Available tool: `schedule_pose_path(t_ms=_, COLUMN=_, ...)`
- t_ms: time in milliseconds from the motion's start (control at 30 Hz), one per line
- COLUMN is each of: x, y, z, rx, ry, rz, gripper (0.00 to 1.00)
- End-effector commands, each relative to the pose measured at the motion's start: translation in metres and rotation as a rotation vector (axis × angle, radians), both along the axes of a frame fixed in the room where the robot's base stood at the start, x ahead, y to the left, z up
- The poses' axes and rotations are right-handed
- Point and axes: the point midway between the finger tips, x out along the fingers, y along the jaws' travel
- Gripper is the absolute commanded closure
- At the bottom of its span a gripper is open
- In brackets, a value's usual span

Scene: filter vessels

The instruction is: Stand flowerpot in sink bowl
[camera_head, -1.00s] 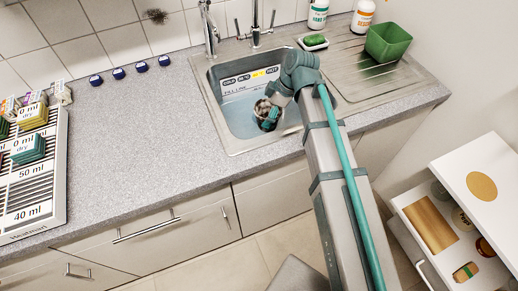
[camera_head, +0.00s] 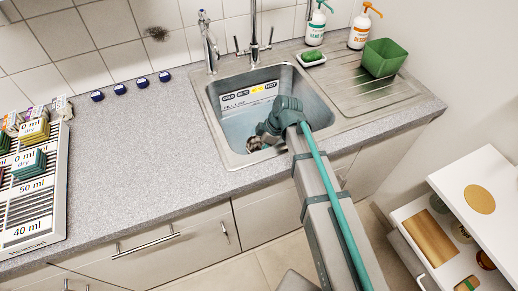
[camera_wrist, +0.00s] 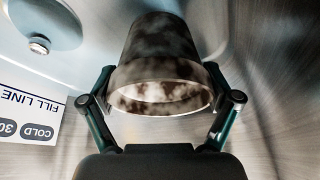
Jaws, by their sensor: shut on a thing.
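The flowerpot (camera_wrist: 160,50) is a mottled brown and off-white tapered pot. In the wrist view its pale rim faces my gripper and its narrower end points away. My gripper (camera_wrist: 160,93) is shut on it, with one finger on each side near the rim. In the head view, the gripper and a small part of the flowerpot (camera_head: 254,144) show inside the steel sink bowl (camera_head: 218,118), near its front wall. My arm hides most of the pot there. I cannot tell whether the pot touches the bowl floor. The drain (camera_wrist: 39,45) is in the wrist view's upper left.
A fill-line label (camera_head: 250,95) is on the sink's back wall. Taps (camera_head: 255,45) stand behind the bowl. A green tub (camera_head: 384,57), sponge dish (camera_head: 312,57) and two pump bottles stand to the right. Blue caps (camera_head: 120,88) and a rack (camera_head: 35,200) are on the left counter.

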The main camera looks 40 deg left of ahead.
Motion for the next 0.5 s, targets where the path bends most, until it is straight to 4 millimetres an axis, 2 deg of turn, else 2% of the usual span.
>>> schedule_pose_path(t_ms=100, x=0.000, y=0.000, z=-0.010, rx=-0.001, ry=0.001, rz=0.000, gripper=0.53)
schedule_pose_path(t_ms=500, x=0.000, y=0.000, z=-0.016, rx=0.000, ry=0.000, rz=0.000, gripper=0.53)
